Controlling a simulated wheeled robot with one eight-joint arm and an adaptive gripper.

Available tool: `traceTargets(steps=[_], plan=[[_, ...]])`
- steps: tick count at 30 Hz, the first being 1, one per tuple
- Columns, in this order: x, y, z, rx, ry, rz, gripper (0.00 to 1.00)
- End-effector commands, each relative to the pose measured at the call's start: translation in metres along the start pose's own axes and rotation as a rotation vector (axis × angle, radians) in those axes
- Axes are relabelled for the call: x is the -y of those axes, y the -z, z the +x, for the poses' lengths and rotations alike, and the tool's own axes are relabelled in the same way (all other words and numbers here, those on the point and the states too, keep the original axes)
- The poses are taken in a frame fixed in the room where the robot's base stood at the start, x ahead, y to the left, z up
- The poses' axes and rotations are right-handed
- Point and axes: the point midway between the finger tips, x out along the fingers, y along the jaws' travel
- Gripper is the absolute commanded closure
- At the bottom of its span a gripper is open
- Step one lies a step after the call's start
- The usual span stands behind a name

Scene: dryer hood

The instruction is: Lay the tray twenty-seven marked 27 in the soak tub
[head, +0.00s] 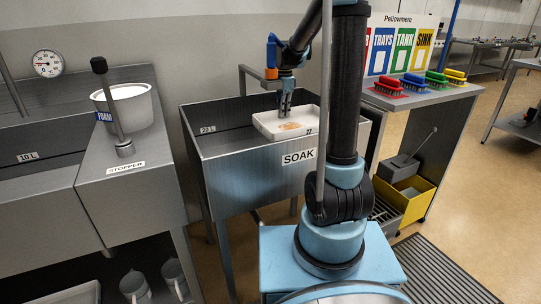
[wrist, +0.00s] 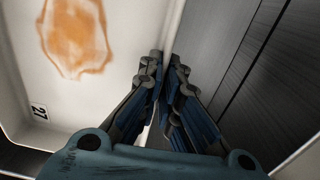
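The white tray marked 27 (head: 266,130) has an orange-brown stain on its floor and is at the opening of the steel soak tub (head: 246,180) in the head view. It looks nearly level, close to rim height; I cannot tell whether it touches the tub. My gripper (head: 284,110) points down at the tray's far side. In the wrist view, my gripper's fingers (wrist: 163,62) close together on the tray's wall, with the stained floor and the 27 label (wrist: 39,112) to the left. The fingertips' contact is partly hidden.
A steel counter with a white pot (head: 126,106) and an upright stopper handle (head: 112,105) stands left of the tub. Coloured brushes (head: 418,84) lie on a bench at right. A yellow bucket (head: 407,201) stands below it.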

Motion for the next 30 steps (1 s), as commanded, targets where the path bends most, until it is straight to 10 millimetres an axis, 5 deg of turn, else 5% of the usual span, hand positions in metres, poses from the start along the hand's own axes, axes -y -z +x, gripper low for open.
traceTargets(steps=[9,24,30], plan=[[0.0,0.003,0.046,0.0,-0.001,0.004,1.0],[0.0,0.006,0.095,0.0,0.0,0.008,1.0],[0.0,0.006,0.1,0.0,0.0,0.008,1.0]])
